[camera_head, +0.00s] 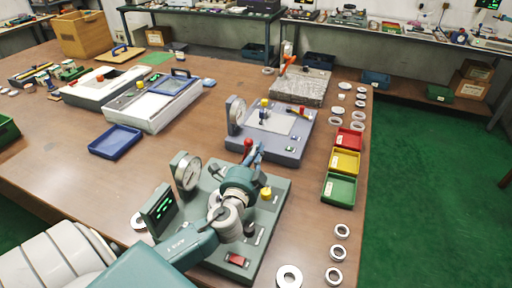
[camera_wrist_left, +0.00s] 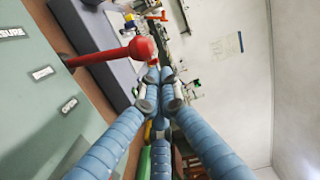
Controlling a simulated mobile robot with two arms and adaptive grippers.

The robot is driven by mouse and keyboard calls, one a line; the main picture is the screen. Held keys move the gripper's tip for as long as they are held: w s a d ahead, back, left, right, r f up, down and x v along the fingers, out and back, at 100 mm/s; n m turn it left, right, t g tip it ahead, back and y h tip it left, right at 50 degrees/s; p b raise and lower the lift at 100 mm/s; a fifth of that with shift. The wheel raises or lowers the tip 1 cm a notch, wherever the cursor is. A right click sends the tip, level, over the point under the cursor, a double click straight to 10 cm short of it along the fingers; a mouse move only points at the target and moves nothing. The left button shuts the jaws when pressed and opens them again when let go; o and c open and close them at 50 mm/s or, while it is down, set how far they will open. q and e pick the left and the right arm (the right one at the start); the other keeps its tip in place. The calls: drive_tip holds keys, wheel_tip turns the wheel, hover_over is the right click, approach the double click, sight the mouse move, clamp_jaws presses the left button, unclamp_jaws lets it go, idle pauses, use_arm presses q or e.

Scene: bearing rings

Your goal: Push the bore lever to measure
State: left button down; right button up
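The bore lever is a red rod with a red ball knob (camera_head: 247,144), at the far edge of the green bore gauge station (camera_head: 275,219). In the left wrist view the knob (camera_wrist_left: 141,48) is large, and its rod runs left to the green panel with a partly cut-off "…SURE" label (camera_wrist_left: 12,32). My left gripper (camera_head: 257,150) reaches over the station, its blue fingers just right of the knob. In the wrist view the fingertips (camera_wrist_left: 160,76) come together beside the knob, with nothing seen between them. Contact with the knob is unclear. My right gripper is not visible.
The station carries a dial (camera_head: 187,172) and a green-lit display (camera_head: 160,211). A grey-blue gauge station (camera_head: 290,150) stands just beyond. Red (camera_head: 348,139), yellow (camera_head: 345,162) and green (camera_head: 339,190) trays and several rings line the right table edge.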

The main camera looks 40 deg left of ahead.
sight(245, 143)
use_arm(q)
drive_tip(key=shift+a, duration=0.15)
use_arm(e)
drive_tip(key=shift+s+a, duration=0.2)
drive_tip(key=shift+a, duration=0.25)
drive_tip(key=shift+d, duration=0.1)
use_arm(q)
drive_tip(key=shift+s+a+r+n, duration=0.15)
drive_tip(key=shift+a+r+n, duration=0.05)
drive_tip(key=shift+a+n, duration=0.4)
drive_tip(key=shift+s+a+r+n, duration=0.15)
drive_tip(key=shift+a+r+n, duration=0.1)
drive_tip(key=shift+a+n, duration=0.3)
drive_tip(key=shift+s+a+r+n, duration=0.2)
drive_tip(key=shift+a+n, duration=0.25)
drive_tip(key=shift+a, duration=0.25)
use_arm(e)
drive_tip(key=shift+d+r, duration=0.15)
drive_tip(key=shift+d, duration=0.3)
use_arm(q)
drive_tip(key=shift+w+p, duration=0.15)
drive_tip(key=shift+p, duration=0.15)
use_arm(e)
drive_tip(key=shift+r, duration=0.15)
